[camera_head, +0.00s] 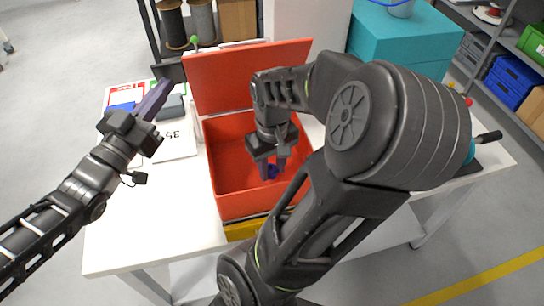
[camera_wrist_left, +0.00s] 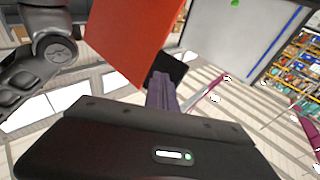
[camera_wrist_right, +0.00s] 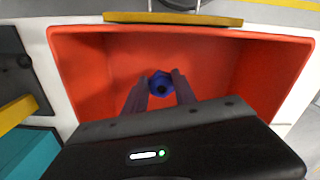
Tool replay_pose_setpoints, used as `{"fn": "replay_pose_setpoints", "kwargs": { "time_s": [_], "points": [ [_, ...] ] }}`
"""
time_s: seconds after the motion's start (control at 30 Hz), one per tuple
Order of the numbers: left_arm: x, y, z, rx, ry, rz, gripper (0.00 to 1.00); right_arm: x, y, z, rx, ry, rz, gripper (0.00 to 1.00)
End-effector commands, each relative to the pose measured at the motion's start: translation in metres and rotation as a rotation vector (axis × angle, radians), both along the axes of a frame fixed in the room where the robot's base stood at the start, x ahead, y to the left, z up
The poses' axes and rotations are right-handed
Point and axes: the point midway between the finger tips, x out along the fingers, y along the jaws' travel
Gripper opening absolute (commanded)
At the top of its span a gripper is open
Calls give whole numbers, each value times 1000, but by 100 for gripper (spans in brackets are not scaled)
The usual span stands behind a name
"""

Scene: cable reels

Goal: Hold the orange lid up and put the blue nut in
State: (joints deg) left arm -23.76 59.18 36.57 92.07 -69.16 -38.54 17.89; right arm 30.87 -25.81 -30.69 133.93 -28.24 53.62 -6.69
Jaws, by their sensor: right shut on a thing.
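The orange lid (camera_head: 245,75) stands raised at the back of the orange box (camera_head: 228,165); it is also large in the left wrist view (camera_wrist_left: 130,38). My left gripper (camera_head: 158,96) is beside the lid's left edge, its fingers together. A black flat piece (camera_head: 171,72) shows at that edge near the fingertips; I cannot tell whether they touch. My right gripper (camera_head: 272,172) reaches down into the box, shut on the blue nut (camera_wrist_right: 160,83). The nut sits between the fingertips, over the box floor; whether it touches the floor is unclear.
The box stands on a white table (camera_head: 150,225). A paper marked 35 (camera_head: 178,140) and a grey item (camera_head: 170,108) lie left of it. A teal box (camera_head: 400,45) stands at the back right. A yellow strip (camera_wrist_right: 175,19) runs along the box's edge.

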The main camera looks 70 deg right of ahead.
Motion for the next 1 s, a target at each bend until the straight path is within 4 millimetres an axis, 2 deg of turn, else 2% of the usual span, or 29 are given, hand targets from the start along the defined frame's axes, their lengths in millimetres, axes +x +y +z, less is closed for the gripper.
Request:
{"fn": "replay_pose_setpoints", "kwargs": {
  "time_s": [0.1,0.3,0.67,0.7,1.0],
  "points": [
    [0,0,0,0,0,0,0,0,0,-13,3,2,1,0],
    [0,0,0,0,0,0,0,0,0,-25,1,1,1,0],
    [0,0,0,0,0,0,0,0,0,-27,0,0,1,0],
    [0,0,0,0,0,0,0,0,0,-27,0,0,1,36],
    [0,0,0,0,0,0,0,0,0,-26,0,0,1,58]
  ]
}}
